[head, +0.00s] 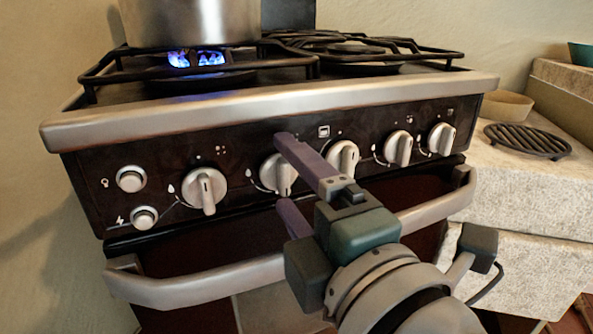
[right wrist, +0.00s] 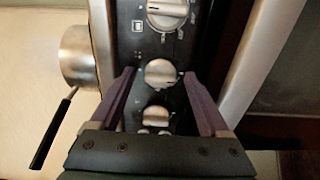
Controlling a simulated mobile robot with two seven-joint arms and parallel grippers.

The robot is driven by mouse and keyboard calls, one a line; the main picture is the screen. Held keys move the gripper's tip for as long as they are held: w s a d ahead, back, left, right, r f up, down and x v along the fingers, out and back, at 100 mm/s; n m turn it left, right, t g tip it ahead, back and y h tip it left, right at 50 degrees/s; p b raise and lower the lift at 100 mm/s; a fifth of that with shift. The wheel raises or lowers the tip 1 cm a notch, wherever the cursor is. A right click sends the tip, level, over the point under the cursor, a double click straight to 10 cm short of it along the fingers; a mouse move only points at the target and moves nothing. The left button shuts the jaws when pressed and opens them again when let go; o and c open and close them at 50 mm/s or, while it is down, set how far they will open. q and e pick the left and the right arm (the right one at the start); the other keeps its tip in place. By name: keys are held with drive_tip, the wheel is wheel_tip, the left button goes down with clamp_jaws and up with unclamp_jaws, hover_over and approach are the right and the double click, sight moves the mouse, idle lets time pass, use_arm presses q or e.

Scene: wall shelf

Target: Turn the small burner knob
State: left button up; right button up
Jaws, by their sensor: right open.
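A stove's dark front panel (head: 240,157) carries a row of silver knobs. The second large knob from the left (head: 278,174) shows at my right gripper (head: 280,172), and the leftmost large knob (head: 204,190) is clear of it. In the right wrist view, a knob (right wrist: 160,73) sits between the spread fingers of my right gripper (right wrist: 159,74), with gaps on both sides. Another knob (right wrist: 155,114) is nearer the palm. The gripper is open and holds nothing. No readable label tells which knob is the small burner's. My left gripper is out of view.
A metal pot (head: 190,22) stands over a lit blue flame (head: 196,59) on the left burner. An oven handle bar (head: 215,284) runs below the panel.

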drive_tip(key=v, duration=1)
drive_tip(key=shift+b, duration=0.45)
